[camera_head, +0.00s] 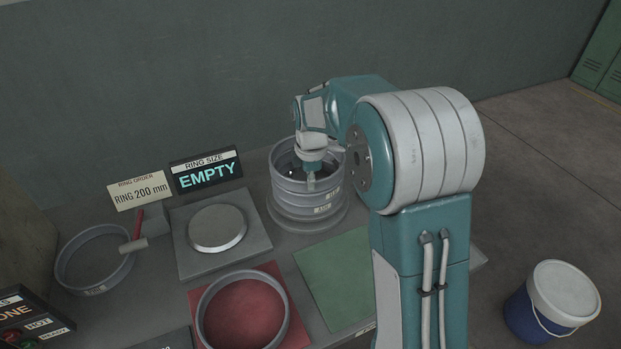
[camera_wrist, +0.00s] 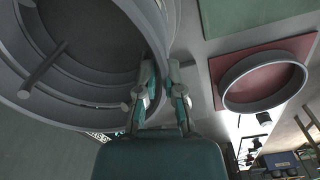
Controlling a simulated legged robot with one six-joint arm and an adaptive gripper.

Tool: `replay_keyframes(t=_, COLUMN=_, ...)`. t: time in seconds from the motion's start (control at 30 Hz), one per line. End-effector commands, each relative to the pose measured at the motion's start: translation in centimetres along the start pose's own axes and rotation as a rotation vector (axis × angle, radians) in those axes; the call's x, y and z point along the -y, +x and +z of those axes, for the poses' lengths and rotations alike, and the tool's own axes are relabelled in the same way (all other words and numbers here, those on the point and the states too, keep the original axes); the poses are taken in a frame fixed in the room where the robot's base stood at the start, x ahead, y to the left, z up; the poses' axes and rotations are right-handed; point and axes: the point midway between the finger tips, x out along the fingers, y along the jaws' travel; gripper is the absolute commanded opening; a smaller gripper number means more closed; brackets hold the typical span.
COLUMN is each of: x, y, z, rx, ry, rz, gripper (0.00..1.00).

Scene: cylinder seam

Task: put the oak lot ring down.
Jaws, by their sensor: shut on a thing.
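My gripper (camera_head: 311,182) is shut on the near wall of the top grey ring (camera_head: 293,183) at the ring stack (camera_head: 309,213). In the wrist view the fingers (camera_wrist: 162,90) straddle the wall of this ring (camera_wrist: 158,22), one inside and one outside. The ring looks level and lined up with the stack; I cannot tell whether it rests there or is slightly raised. Pale labels show on the stack's side, too small to read, so I cannot confirm the oak lot. A rod crosses the inside of the stack in the wrist view.
A grey ring (camera_head: 203,319) lies on the red mat (camera_head: 294,329). The green mat (camera_head: 340,279) is bare. A gauge plate with a round disc (camera_head: 217,228) stands behind, near a display reading EMPTY (camera_head: 206,174) and a card reading RING 200 mm (camera_head: 140,191). Another ring (camera_head: 64,270) lies left.

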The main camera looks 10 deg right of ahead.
Motion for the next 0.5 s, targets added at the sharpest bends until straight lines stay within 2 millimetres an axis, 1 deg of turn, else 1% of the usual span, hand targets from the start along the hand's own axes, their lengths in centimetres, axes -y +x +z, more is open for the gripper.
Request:
replay_keyframes(t=0.13, x=-0.04, y=0.13, z=-0.01, rx=0.000, ry=0.000, rz=0.002, gripper=0.00)
replay_keyframes(t=0.2, x=0.00, y=0.18, z=0.00, rx=0.000, ry=0.000, rz=0.001, gripper=0.37)
replay_keyframes(t=0.23, x=0.00, y=0.18, z=0.00, rx=0.000, ry=0.000, rz=0.001, gripper=0.45)
replay_keyframes(t=0.5, x=-0.02, y=0.17, z=0.00, rx=0.000, ry=0.000, rz=0.001, gripper=0.45)
